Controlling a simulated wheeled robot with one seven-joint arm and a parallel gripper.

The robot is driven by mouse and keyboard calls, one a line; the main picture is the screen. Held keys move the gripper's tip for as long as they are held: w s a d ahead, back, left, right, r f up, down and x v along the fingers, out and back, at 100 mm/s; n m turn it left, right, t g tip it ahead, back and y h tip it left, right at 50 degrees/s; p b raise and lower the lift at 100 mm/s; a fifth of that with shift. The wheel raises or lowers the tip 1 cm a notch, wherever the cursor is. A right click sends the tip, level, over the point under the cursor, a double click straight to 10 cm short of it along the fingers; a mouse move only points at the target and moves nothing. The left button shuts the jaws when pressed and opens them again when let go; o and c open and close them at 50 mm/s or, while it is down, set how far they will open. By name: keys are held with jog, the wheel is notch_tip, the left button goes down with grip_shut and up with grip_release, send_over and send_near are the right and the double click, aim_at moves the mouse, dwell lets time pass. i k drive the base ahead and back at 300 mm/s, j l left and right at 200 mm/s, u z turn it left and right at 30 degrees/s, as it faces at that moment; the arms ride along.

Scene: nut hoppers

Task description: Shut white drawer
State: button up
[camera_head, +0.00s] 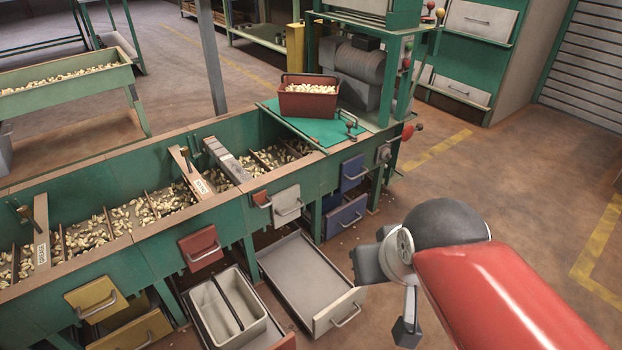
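The white drawer (300,268) is pulled far out from the lower row of the green hopper bench. It is a shallow, pale grey-white tray, and it looks empty. Its front panel, with a metal bar handle (347,316), faces the lower right. My gripper (388,298) is in the air to the right of this front panel and appears apart from the handle. A second white drawer front (287,204) sits in the upper row.
A grey bin (226,310) stands left of the open drawer. A red drawer (201,247), yellow drawers (97,300) and blue drawers (346,216) line the bench. A dark red nut crate (308,98) stands on top. The floor at right is clear.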

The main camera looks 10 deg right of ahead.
aim_at(319, 294)
jog(key=k+j+u, duration=0.15)
jog(key=u, duration=0.25)
jog(key=k+j+u, duration=0.15)
jog(key=u, duration=0.25)
